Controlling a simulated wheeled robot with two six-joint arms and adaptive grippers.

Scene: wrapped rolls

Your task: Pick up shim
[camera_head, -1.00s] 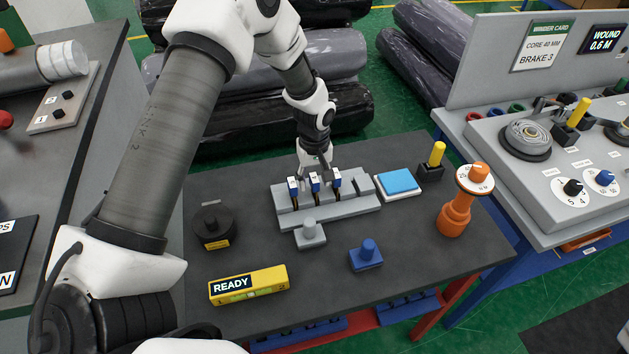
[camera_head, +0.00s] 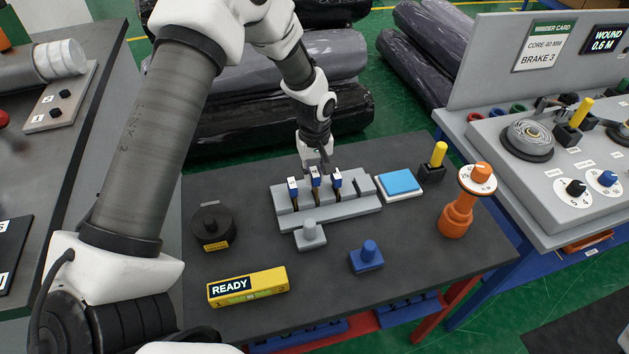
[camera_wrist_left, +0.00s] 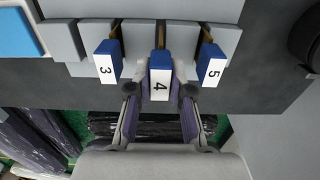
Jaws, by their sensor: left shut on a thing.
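Three blue-capped shims with white number labels stand in slots of a grey rack (camera_head: 345,211) on the dark table. Shim 4 (camera_head: 315,174) is in the middle, shim 5 (camera_head: 293,188) on the left and shim 3 (camera_head: 336,181) on the right in the head view. My left gripper (camera_head: 316,162) is shut on shim 4, which stands slightly higher than its neighbours. In the left wrist view, the gripper's fingers (camera_wrist_left: 160,93) flank the cap of shim 4 (camera_wrist_left: 160,76), between shim 3 (camera_wrist_left: 107,62) and shim 5 (camera_wrist_left: 211,65). My right gripper is out of view.
A grey knobbed block (camera_head: 310,235) stands just in front of the rack. A blue pad (camera_head: 400,182) lies right of it, near an orange post (camera_head: 457,214). A blue knobbed block (camera_head: 367,257), yellow READY bar (camera_head: 248,285) and black round part (camera_head: 212,226) stand around.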

